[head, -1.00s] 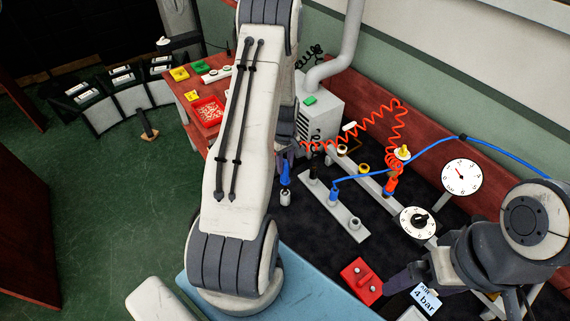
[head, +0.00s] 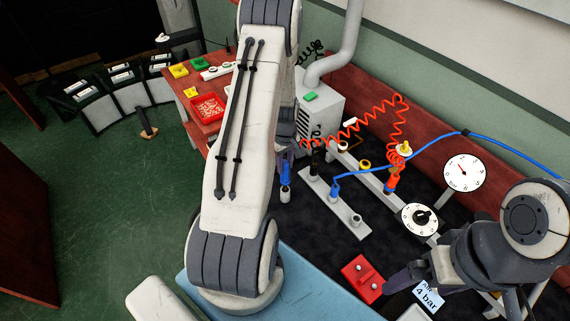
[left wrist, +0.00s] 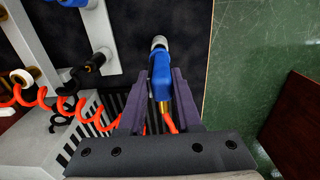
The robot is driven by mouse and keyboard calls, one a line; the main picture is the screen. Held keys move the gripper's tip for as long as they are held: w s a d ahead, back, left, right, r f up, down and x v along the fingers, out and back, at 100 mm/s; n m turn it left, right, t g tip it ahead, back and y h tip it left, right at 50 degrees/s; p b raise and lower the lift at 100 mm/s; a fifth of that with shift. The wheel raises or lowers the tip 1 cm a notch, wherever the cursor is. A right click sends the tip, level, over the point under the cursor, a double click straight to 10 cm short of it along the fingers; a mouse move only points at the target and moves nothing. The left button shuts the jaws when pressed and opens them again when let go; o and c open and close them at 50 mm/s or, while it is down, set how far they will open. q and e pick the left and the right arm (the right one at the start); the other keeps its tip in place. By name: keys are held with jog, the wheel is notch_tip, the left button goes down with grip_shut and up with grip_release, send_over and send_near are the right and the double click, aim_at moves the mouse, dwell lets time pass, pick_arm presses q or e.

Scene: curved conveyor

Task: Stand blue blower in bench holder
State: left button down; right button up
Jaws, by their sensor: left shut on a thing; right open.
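The blue blower (head: 286,176) hangs from my left gripper (head: 286,156) over the dark mat, its silver end down. In the left wrist view the blower (left wrist: 161,75) sits between the two fingers of my left gripper (left wrist: 160,88), silver end pointing away. A grey strip (head: 347,212) on the bench carries a black fitting, a blue fitting and a grey stub. I cannot tell for certain which part is the holder. The blower is left of this strip and apart from it. My right gripper (head: 404,278) is open and empty near the red block.
A red block (head: 362,279) with studs lies near the front. An orange coiled hose (head: 396,115) and a blue hose (head: 430,152) cross the bench. Dials (head: 463,172) stand at the right. A grey box (head: 322,110) stands behind the left arm. Some dark mat is bare.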

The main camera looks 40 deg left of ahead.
aim_at(285, 174)
pick_arm(q)
jog(key=shift+f+b, duration=1.8)
jog(key=shift+f, duration=0.65)
jog(key=c, duration=0.5)
grip_release()
notch_tip(285, 174, up, 11)
jog(key=shift+f+b, duration=0.2)
jog(key=shift+b, duration=0.85)
